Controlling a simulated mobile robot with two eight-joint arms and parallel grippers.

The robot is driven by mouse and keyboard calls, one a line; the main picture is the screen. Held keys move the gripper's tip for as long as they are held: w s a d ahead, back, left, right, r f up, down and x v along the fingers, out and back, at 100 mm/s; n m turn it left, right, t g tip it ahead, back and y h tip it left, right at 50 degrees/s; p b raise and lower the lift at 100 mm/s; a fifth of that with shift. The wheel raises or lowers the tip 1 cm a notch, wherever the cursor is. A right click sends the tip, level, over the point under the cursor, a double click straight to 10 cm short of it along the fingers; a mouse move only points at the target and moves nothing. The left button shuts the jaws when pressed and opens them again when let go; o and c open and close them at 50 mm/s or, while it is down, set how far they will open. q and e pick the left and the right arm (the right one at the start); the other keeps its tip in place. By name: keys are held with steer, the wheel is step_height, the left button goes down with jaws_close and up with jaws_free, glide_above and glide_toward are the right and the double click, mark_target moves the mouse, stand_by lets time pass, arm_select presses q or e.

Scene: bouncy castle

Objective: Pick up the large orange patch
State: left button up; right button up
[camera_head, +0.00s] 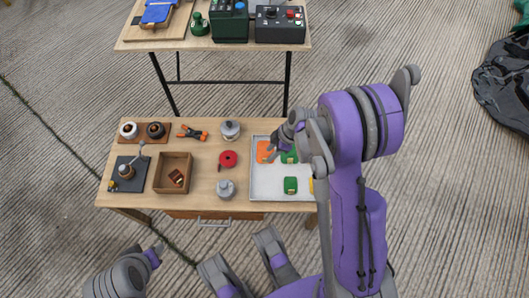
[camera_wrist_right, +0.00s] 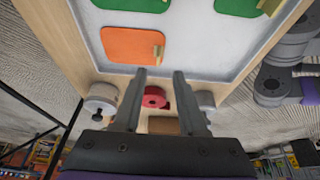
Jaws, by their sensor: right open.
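The large orange patch (camera_head: 264,151) lies flat in the upper left of the white tray (camera_head: 256,188). In the right wrist view the orange patch (camera_wrist_right: 128,46) has rounded corners and a small tan tab at its right edge. My right gripper (camera_head: 274,149) is over the tray, close to the patch and partly covering it in the head view. In the right wrist view my right gripper (camera_wrist_right: 160,73) has its two fingers apart with nothing between them, short of the patch. I cannot make out my left gripper's jaws at the bottom left.
A green patch (camera_head: 291,185) lies lower in the tray, another green patch (camera_wrist_right: 128,5) near the orange one. Left on the table are a red reel (camera_head: 228,159), metal pots (camera_head: 230,130), a wooden box (camera_head: 173,158) and an orange clamp (camera_head: 192,132). A second table (camera_head: 150,41) stands behind.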

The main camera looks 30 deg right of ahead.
steer(key=x, duration=0.1)
steer(key=b+x, duration=0.1)
steer(key=x, duration=0.2)
steer(key=shift+w+d+f+b, duration=0.1)
steer(key=shift+d+f+b, duration=0.15)
steer(key=shift+f+b, duration=0.1)
steer(key=shift+w+a+f, duration=0.1)
steer(key=shift+a+f, duration=0.05)
steer(key=shift+f, duration=0.1)
jaws_close()
